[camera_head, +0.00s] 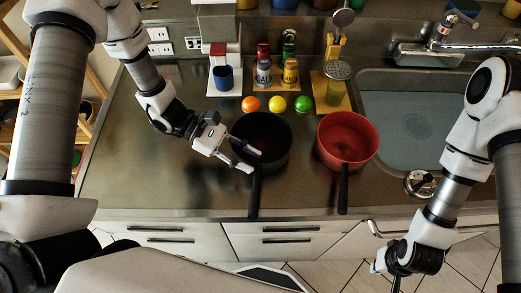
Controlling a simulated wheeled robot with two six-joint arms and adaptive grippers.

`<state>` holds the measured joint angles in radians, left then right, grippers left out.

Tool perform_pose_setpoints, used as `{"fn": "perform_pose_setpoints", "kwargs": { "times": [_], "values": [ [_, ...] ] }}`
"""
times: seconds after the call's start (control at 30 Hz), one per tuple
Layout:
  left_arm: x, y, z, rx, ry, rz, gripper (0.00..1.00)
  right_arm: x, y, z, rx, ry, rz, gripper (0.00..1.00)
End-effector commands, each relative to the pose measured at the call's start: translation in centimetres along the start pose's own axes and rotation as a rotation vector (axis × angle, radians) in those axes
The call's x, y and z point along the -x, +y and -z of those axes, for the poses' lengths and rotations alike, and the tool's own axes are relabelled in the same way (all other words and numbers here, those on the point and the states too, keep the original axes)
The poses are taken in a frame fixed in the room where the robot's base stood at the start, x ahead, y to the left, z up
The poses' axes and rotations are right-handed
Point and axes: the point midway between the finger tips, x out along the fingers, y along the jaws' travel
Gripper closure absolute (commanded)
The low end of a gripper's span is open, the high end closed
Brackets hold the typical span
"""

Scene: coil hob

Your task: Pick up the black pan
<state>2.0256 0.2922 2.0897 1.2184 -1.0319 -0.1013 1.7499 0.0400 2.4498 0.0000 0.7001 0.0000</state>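The black pan (275,128) stands on the metal counter, its handle (254,198) pointing toward the counter's front edge. My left gripper (251,161) reaches in from the left to the pan's near left rim. Its two fingers are spread apart, one over the pan and one just outside its front left side, above the handle's root. I cannot tell whether they touch the pan. My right gripper (386,272) hangs low at the right, in front of the counter and away from the pan. Its fingertips are not clear.
A red pan (347,131) stands close to the right, handle forward. Behind are an orange ball (251,104), a yellow ball (277,104), a green ball (304,104), cans and a blue cup (223,78). The sink (413,120) is at right. The counter's left is clear.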

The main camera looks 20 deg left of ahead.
Motion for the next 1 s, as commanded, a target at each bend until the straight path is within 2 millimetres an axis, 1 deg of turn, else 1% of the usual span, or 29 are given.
{"fn": "perform_pose_setpoints", "kwargs": {
  "times": [0.03,0.07,0.1,0.5,0.63,0.77,0.9,1.0],
  "values": [
    [0.0,0.0,0.0,0.000,0.000,0.000,0.82,0.0,0.0,0.0,0.000,0.000,0.000,1.00],
    [0.0,0.0,0.0,0.000,0.000,0.000,0.93,0.0,0.0,0.0,0.000,-0.001,0.000,1.00],
    [0.0,0.0,0.0,0.000,0.000,0.000,1.00,0.0,0.0,0.0,0.000,-0.001,0.000,1.00],
    [0.1,0.0,0.0,0.000,0.000,0.000,1.00,0.0,0.0,0.0,0.000,0.000,0.000,1.00],
    [0.3,0.1,-0.7,-0.001,0.000,-0.001,1.00,-0.3,0.0,0.0,0.000,0.000,0.000,1.00],
    [1.1,0.2,-2.5,-0.005,-0.001,-0.002,1.00,-0.8,0.0,0.0,0.000,0.000,0.000,1.00],
    [2.4,0.5,-5.7,-0.007,-0.001,-0.003,1.00,-1.4,0.0,0.0,0.000,0.000,0.000,1.00],
    [3.2,0.6,-7.7,-0.006,-0.001,-0.003,1.00,-1.6,0.0,0.0,0.000,0.000,0.000,1.00]
  ]
}}
